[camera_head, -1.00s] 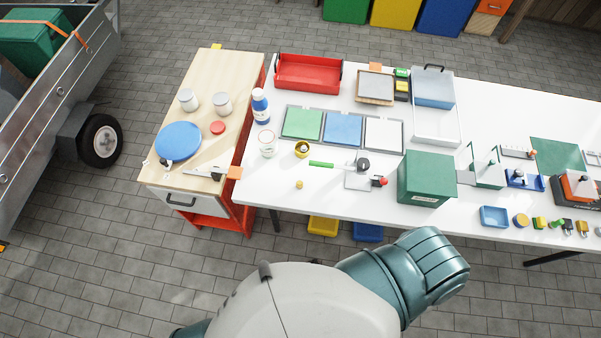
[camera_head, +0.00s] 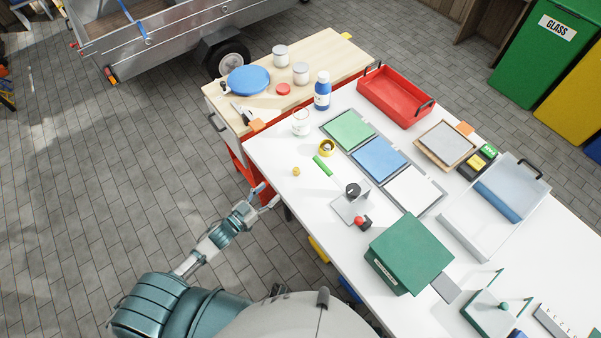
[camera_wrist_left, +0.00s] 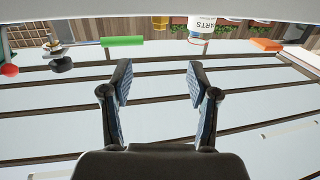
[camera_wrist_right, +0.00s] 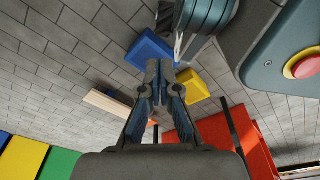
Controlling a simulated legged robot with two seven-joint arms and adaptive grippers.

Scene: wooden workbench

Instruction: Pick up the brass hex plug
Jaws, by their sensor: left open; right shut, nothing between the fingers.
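A small brass-coloured piece (camera_head: 296,171), which looks like the brass hex plug, stands on the white bench near its left front edge. My left gripper (camera_head: 268,194) is open and empty just beyond that edge, left of and below the piece in the head view, not touching it.
A grey stand (camera_head: 351,205) and a green box (camera_head: 409,252) are farther right. A wooden side table (camera_head: 315,58) adjoins the bench.

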